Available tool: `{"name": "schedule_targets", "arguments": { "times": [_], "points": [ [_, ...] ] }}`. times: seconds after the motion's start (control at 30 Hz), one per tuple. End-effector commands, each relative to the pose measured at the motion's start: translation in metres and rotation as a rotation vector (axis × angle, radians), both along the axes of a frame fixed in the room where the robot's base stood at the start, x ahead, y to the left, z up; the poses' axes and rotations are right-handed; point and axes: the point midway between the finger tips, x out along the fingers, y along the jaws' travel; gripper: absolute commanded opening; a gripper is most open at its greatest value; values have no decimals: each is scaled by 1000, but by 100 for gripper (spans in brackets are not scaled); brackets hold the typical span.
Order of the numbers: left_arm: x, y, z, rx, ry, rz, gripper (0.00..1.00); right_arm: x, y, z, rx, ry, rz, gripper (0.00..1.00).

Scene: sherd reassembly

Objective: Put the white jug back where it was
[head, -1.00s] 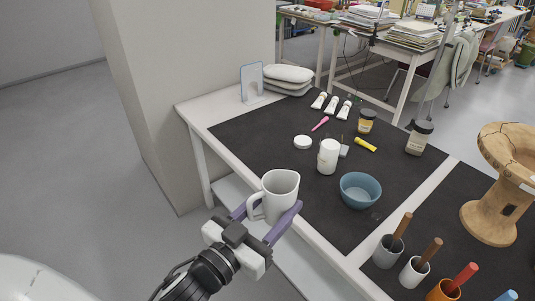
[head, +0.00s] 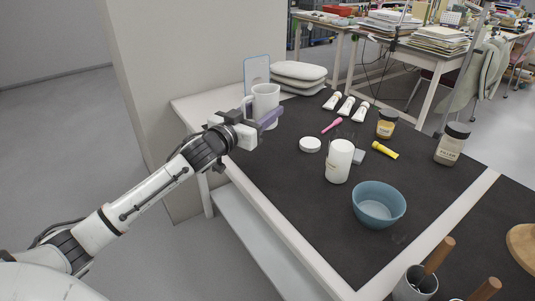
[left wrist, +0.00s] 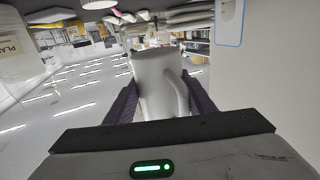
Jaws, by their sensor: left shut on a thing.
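The white jug (head: 266,101) is in my left gripper (head: 268,117), above the back left part of the table, near its left edge. The jug looks upright, with its handle on the left in the head view. In the left wrist view the jug (left wrist: 155,82) stands between the two dark fingers, its handle to the right. My left gripper is shut on it. Whether the jug's base touches the table is hidden by the gripper and fingers. My right gripper is not in view.
A blue-edged panel (head: 257,72) and grey stacked pads (head: 299,72) stand just behind the jug. A white lid (head: 310,144), white jar (head: 339,161), blue bowl (head: 378,204) and several tubes lie to the right. The black mat (head: 275,160) is clear at its left.

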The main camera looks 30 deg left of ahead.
Motion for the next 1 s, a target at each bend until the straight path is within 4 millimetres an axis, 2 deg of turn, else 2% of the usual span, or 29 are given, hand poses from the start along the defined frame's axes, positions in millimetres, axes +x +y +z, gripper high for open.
{"name": "schedule_targets", "arguments": {
  "times": [0.3, 0.47, 0.7, 1.0],
  "points": [
    [1, 2, -44, -2, 1, 3, 20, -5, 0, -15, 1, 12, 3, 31],
    [1, 2, -57, -1, 0, 3, 20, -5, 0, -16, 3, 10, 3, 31],
    [0, 1, -95, -1, 2, 2, 20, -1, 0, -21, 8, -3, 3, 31],
    [1, 1, -98, 1, 0, 2, 20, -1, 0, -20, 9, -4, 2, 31]
  ]
}}
